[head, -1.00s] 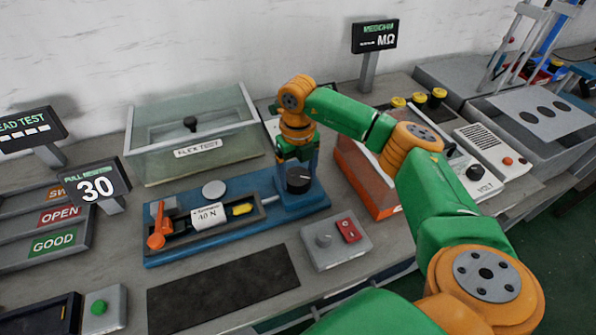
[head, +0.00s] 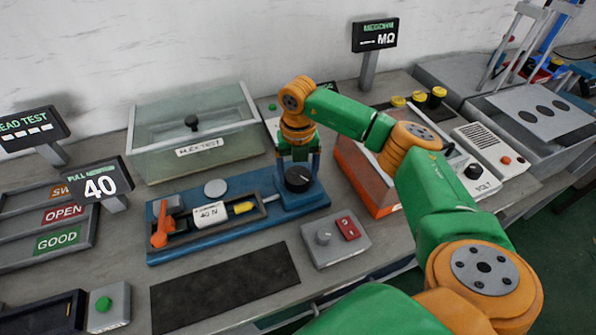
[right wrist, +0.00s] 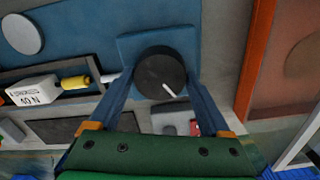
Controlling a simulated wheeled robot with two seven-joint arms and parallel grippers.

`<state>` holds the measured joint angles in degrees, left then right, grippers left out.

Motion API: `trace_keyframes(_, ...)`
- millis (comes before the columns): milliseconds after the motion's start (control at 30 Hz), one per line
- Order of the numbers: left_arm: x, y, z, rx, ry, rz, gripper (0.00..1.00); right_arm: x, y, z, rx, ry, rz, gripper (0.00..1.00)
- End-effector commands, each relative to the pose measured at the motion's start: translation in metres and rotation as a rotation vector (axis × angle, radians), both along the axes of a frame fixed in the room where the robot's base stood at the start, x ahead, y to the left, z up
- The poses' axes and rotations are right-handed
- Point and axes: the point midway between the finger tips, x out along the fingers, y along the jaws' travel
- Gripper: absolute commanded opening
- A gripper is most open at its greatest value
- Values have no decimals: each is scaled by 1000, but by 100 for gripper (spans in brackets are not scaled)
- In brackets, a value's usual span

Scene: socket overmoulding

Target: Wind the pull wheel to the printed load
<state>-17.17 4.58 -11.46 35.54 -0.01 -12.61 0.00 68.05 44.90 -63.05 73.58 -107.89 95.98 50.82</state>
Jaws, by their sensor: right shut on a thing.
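The black pull wheel (head: 298,179) with a white mark sits on a block at the right end of the blue pull fixture (head: 240,224). My right gripper (head: 298,172) points down on the wheel and is shut on it; in the right wrist view its blue fingers flank the wheel (right wrist: 160,74). The label on the fixture (head: 211,214) reads 40 N and also shows in the right wrist view (right wrist: 33,91). The pull display (head: 99,186) reads 40. My left gripper is out of view.
A glass flex test box (head: 196,135) stands behind the fixture. An orange-sided case (head: 369,180) is to the right. A grey control box (head: 335,238) and a dark mat (head: 225,287) lie in front. OPEN and GOOD trays (head: 60,215) are at left.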

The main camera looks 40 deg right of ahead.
Motion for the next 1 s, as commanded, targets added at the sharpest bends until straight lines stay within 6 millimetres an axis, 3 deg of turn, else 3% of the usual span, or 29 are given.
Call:
trace_keyframes(167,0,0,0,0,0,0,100,2,-1,2,-1,-8,-1,26)
trace_keyframes(200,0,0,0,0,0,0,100,2,-1,2,-1,-8,-1,92)
trace_keyframes(233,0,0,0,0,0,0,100,2,-1,2,0,-8,-1,100)
trace_keyframes(500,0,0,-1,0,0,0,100,2,0,5,0,-7,1,100)
trace_keyframes(800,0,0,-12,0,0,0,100,2,-1,62,-1,-8,0,100)
trace_keyframes(1000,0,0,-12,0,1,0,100,1,0,72,0,-5,1,100)
